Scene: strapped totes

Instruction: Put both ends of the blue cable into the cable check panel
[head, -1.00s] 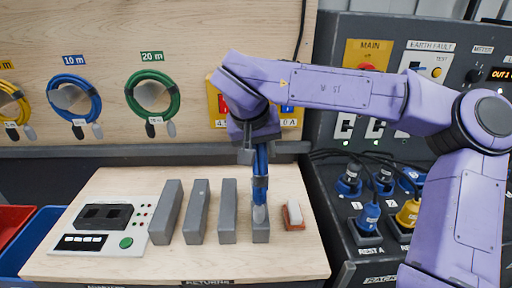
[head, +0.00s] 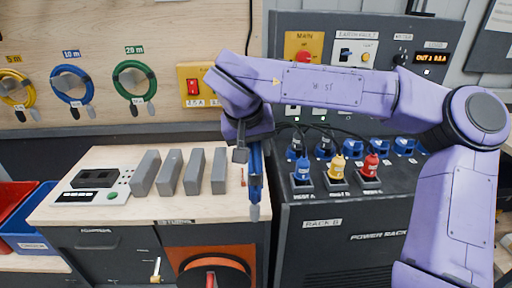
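The cable check panel (head: 127,174) is a white plate with black sockets, small lights and a green button, lying at the left of the wooden bench. My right gripper (head: 254,146), on the lilac arm, points down near the bench's right edge. It appears shut on a blue cable (head: 256,172), whose grey end hangs below in front of the bench edge. The fingers are partly hidden. Another blue cable is coiled on the wall under the 10 m label (head: 72,54), with its ends hanging down. My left gripper is out of view.
Several grey blocks (head: 194,171) stand in a row between panel and gripper. Yellow (head: 17,90) and green (head: 133,80) coils hang on the wall. A dark power rack (head: 350,238) with colored plugs stands right. Red and blue bins (head: 45,220) are at the left.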

